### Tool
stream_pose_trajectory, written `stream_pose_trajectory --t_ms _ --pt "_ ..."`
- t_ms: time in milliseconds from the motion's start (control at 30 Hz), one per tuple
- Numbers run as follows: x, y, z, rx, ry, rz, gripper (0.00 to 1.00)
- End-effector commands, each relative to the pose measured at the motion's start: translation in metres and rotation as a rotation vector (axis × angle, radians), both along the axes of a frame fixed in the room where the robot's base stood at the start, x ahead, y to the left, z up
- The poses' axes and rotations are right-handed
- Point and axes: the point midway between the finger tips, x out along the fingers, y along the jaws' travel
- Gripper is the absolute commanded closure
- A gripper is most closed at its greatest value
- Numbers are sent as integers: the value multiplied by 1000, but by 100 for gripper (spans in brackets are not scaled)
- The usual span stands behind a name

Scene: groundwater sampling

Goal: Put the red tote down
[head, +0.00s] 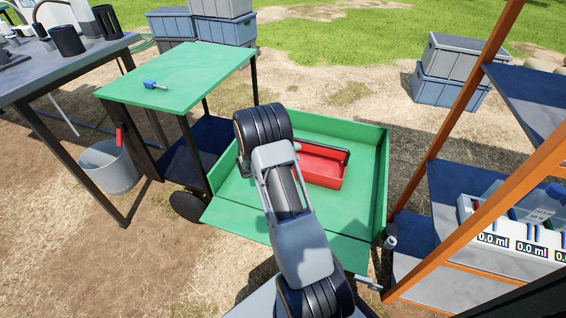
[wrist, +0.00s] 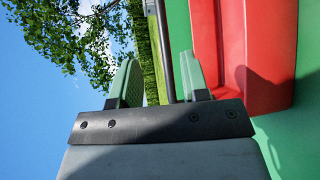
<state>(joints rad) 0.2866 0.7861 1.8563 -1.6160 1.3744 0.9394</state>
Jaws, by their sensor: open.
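The red tote (head: 322,168) sits in the green cart bed (head: 375,170), apparently resting on its floor, with a dark handle bar along its top. The tote also shows large at the upper right of the wrist view (wrist: 262,50). My gripper (wrist: 160,68) is open, its two green-grey fingers apart. A dark bar (wrist: 163,45), seemingly the tote's handle, shows between the fingers, and I cannot tell whether either finger touches it. In the head view my arm hides the gripper and the left part of the tote.
A green-topped table (head: 180,75) with a blue tool (head: 155,85) stands left of the cart. A grey bucket (head: 108,167) is on the ground. An orange-framed shelf (head: 455,150) stands close on the right. The cart bed has raised walls at the back and right.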

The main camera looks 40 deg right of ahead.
Motion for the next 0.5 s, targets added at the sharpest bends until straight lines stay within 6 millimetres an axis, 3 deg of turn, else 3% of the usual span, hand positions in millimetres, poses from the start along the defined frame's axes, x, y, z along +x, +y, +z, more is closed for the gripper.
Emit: stream_pose_trajectory --t_ms 167,267,500 --pt "-4 9 10 32 -5 -21 58" --pt "-15 23 26 108 -12 -61 58" --pt "-62 91 67 462 -67 -144 58"
